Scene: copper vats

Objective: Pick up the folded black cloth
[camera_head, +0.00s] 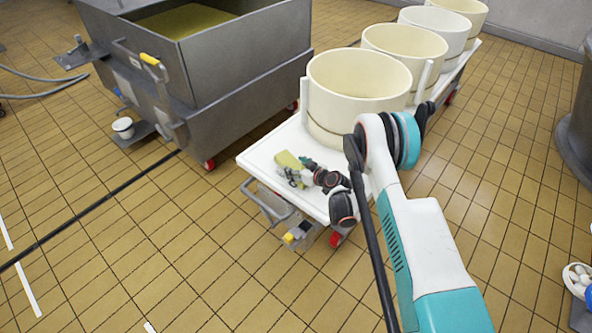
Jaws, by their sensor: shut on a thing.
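My gripper (290,177) is low over the near left end of a white cart top (258,158). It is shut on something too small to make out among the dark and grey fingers. A small yellow-green flat piece (287,159) shows right beside the fingers, on their far side. I cannot tell whether it touches them. I cannot make out a folded black cloth; if it is at the fingers, they hide it or blend with it.
Several cream tubs stand in a row on the cart, the nearest tub (357,88) just behind my gripper. A large grey metal vat (235,85) on wheels stands at the left. A cart handle (266,203) juts out in front. The tiled floor at left is mostly clear.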

